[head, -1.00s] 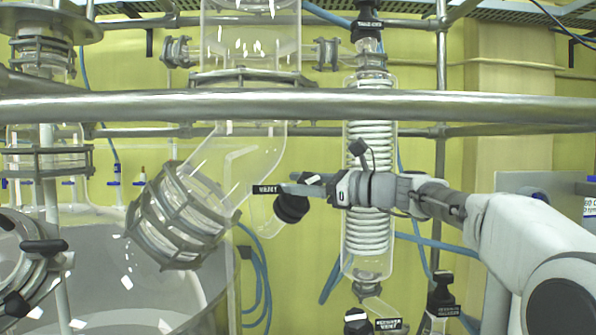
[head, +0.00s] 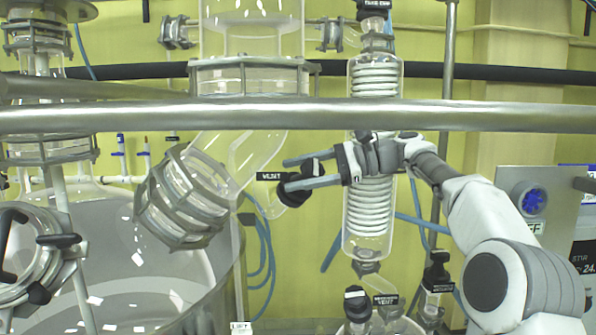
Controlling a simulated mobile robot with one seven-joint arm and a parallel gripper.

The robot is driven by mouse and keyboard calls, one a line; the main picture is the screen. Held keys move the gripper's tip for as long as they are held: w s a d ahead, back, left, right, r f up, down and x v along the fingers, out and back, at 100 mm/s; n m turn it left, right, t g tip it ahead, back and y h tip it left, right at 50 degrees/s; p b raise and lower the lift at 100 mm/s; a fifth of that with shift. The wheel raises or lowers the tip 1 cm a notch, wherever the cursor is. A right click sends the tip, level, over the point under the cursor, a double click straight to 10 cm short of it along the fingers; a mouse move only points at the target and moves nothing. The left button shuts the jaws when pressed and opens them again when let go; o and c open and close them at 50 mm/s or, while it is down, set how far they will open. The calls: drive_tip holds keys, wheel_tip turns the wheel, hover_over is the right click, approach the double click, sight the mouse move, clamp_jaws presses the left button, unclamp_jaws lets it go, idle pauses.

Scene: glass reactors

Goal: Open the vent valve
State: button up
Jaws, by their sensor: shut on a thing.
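The vent valve (head: 292,195) is a black knob on a short clear glass branch of the angled glass pipe, beside a black label reading VENT (head: 268,176). In the head view my gripper (head: 300,173) reaches in from the right at the knob, fingers pointing left. It is shut on the knob. One finger passes above and one crosses in front of the knob's lower part. The fingers hide part of the knob, and I cannot tell how far it is turned.
A horizontal metal rail (head: 300,115) crosses in front, just above my gripper. A glass condenser (head: 371,215) with a white coil stands behind my wrist. A large glass vessel (head: 110,225) is at left. A receiver vent with a black cap (head: 357,302) is below.

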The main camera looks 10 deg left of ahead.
idle(0.3)
drive_tip(key=o, duration=1.4)
